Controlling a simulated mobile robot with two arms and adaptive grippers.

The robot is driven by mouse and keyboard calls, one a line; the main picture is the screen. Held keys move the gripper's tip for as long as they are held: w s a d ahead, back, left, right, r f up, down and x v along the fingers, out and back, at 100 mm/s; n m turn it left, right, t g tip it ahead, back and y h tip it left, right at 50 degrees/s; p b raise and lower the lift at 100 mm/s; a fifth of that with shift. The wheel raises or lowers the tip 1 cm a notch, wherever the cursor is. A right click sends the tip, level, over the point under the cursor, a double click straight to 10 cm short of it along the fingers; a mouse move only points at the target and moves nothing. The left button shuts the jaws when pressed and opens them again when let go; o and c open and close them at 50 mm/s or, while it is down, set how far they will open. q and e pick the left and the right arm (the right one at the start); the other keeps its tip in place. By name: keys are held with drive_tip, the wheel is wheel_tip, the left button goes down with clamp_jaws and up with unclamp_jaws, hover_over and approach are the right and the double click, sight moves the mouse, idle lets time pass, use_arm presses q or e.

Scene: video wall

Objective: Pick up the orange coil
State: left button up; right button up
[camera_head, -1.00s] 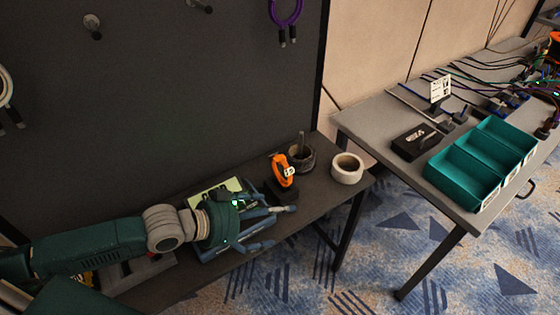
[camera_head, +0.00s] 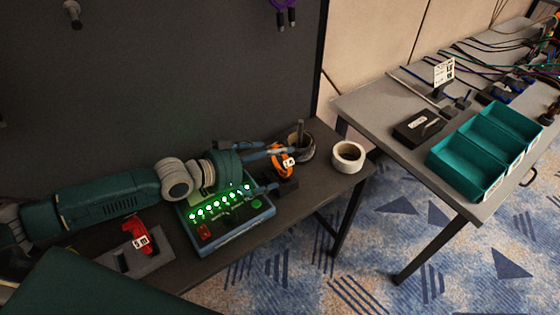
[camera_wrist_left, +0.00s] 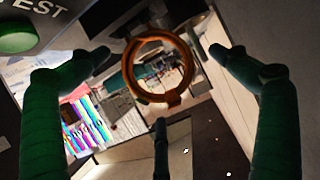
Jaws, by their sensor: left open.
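The orange coil (camera_head: 276,164) stands upright with a white tag on a small black stand on the dark shelf, partly hidden by my fingers in the head view. In the left wrist view the coil (camera_wrist_left: 133,78) shows as an orange ring in the middle, between the spread fingers. My left gripper (camera_head: 279,168) is open, with fingers reaching to either side of the coil. I cannot tell whether they touch it. The left gripper (camera_wrist_left: 158,54) holds nothing. My right gripper is not in view.
A tester box with green lights (camera_head: 238,208) sits below my left gripper. A dark cup (camera_head: 306,150) and a white tape roll (camera_head: 348,157) stand to the right of the coil. A red tagged item (camera_head: 137,233) is at left. Teal bins (camera_head: 462,178) stand on the grey table.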

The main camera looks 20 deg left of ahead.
sight(280, 169)
use_arm(q)
drive_tip(key=x, duration=0.3)
drive_tip(key=shift+w+f, duration=0.1)
drive_tip(key=shift+f, duration=0.05)
drive_tip(key=shift+c, duration=1)
drive_tip(key=c, duration=1.2)
wheel_tip(280, 169, up, 20)
drive_tip(key=shift+r, duration=0.1)
drive_tip(key=c, duration=0.3)
